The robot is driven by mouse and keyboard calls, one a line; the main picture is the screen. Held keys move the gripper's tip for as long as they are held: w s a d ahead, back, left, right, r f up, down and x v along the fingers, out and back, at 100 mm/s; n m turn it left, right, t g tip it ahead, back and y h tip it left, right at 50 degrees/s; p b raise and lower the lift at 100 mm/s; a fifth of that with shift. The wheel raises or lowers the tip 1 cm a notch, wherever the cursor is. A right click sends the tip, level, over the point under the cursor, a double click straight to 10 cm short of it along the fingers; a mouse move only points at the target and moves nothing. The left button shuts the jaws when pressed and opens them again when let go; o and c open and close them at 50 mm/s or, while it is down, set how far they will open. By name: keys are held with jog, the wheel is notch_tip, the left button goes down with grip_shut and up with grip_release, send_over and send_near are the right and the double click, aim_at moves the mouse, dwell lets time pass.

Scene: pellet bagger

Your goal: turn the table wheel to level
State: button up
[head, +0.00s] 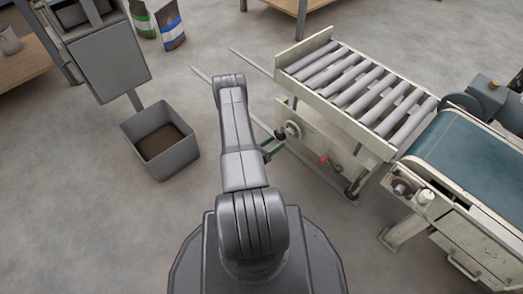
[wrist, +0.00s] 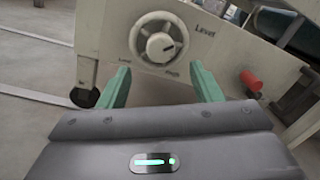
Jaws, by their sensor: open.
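The table wheel (wrist: 160,46) is a small pale handwheel with a dark mark on its hub, set on the cream side panel of the roller table (head: 355,90). The word "Level" is printed at its upper right, with smaller labels below it. In the head view the wheel (head: 293,130) is at the table's left end. My gripper (wrist: 162,82) has green fingers spread open. They stand below and to either side of the wheel in the wrist view, and nothing is between them. In the head view only a bit of green (head: 271,150) shows beside my arm.
A red knob (wrist: 250,81) sticks out to the right of the wheel. A blue belt conveyor (head: 470,155) adjoins the roller table on the right. A grey bin (head: 160,140) with brown contents stands on the floor at left, and two bags (head: 158,24) stand behind it.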

aim_at(288, 134)
jog(key=p+v, duration=0.1)
jog(key=v, duration=0.6)
dwell(0.6)
jog(key=b+x, duration=0.3)
jog(key=x, duration=1.1)
jog(key=shift+s+a, duration=0.1)
jog(key=shift+a, duration=0.05)
